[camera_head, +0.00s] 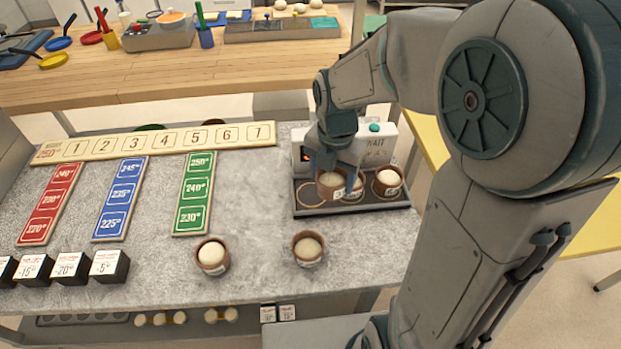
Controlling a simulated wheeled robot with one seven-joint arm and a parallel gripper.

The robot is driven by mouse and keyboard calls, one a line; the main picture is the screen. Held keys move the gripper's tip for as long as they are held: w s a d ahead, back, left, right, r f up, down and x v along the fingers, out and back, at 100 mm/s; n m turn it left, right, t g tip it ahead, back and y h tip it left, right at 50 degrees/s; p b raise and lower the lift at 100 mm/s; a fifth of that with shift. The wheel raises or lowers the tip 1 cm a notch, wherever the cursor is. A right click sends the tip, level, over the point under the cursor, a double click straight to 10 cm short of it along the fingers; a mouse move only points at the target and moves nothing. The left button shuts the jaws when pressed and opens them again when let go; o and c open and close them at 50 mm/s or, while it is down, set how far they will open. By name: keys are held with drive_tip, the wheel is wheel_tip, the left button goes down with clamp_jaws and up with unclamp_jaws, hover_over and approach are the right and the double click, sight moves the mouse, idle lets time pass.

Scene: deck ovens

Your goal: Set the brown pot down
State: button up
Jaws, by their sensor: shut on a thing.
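My gripper (334,172) is shut on a brown pot (327,191) with pale dough in it, at the dark tray (350,208) on the right of the counter. The fingers hide part of this pot, and I cannot tell whether its base touches the tray. An empty round place (306,195) shows in the tray just left of it. A second pot (355,196) stands close on its right, partly behind a finger and a small label. A third pot (388,190) stands at the tray's right end.
Two more dough-filled pots, a left one (212,269) and a right one (308,262), stand at the counter front. A white machine (379,146) stands behind the tray. Red, blue (120,198) and green (193,193) temperature strips and a numbered board (165,141) lie left.

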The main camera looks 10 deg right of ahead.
drive_tip(key=w+a+f, duration=0.2)
drive_tip(key=w, duration=0.1)
drive_tip(key=w+a+f, duration=0.1)
drive_tip(key=w+f, duration=0.1)
drive_tip(key=shift+w+a, duration=0.2)
drive_tip(key=shift+a, duration=0.15)
drive_tip(key=shift+f, duration=1.95)
drive_tip(key=shift+f, duration=0.1)
drive_tip(key=o, duration=1.1)
